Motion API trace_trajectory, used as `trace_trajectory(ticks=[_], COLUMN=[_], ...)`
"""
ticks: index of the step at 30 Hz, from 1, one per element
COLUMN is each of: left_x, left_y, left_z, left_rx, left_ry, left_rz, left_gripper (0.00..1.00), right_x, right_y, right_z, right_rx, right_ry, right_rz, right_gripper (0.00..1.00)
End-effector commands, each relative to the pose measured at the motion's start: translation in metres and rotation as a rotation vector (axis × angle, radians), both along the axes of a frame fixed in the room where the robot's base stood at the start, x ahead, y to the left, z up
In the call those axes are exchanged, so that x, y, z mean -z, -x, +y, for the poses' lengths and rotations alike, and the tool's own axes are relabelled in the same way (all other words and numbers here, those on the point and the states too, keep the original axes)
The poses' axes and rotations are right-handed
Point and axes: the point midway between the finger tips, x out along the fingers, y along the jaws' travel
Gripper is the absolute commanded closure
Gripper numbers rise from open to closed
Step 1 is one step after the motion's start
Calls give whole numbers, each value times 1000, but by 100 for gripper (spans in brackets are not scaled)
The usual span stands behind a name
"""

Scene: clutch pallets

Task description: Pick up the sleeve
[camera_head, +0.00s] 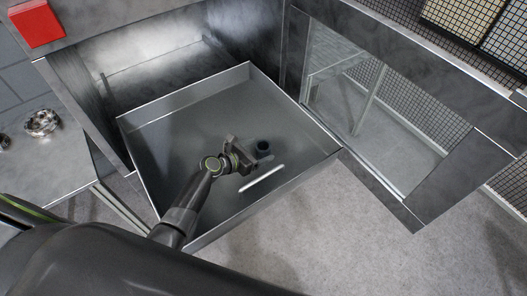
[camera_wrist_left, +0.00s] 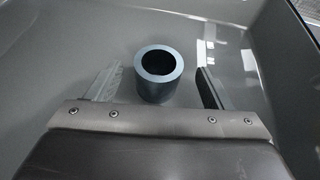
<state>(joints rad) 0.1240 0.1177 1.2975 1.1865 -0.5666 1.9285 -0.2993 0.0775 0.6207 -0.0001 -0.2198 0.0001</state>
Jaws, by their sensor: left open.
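The sleeve is a short, dark blue-grey hollow cylinder (camera_head: 263,149) standing upright on the floor of a grey metal tray (camera_head: 165,127). In the left wrist view the sleeve (camera_wrist_left: 160,76) shows its round open top, between and a little beyond the two fingers. My left gripper (camera_head: 250,156) is open and empty, with its fingers reaching toward the sleeve from the left. In the left wrist view the left gripper (camera_wrist_left: 157,85) has a finger on each side of the sleeve, with gaps visible. My right gripper is not in view.
The tray has raised walls and sits at a dark metal cabinet opening. A side table (camera_head: 45,165) at left holds metal parts (camera_head: 42,122). A red box (camera_head: 36,23) lies at top left.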

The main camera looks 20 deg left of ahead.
Motion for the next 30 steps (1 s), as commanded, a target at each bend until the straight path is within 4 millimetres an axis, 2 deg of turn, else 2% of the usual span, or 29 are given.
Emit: trace_trajectory(ticks=[9,13,21,30], left_x=[17,18,17,17], left_y=[-33,-40,-40,-40], left_z=[-17,-21,-21,-21], left_rx=[0,1,-1,-1], left_ry=[1,-1,-1,-1], left_rz=[-3,-3,-2,-2], left_gripper=[26,26,26,65], right_x=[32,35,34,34], right_y=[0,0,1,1], right_z=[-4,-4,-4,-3], right_rx=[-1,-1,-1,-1], right_ry=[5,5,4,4], right_rz=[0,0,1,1], right_gripper=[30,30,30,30])
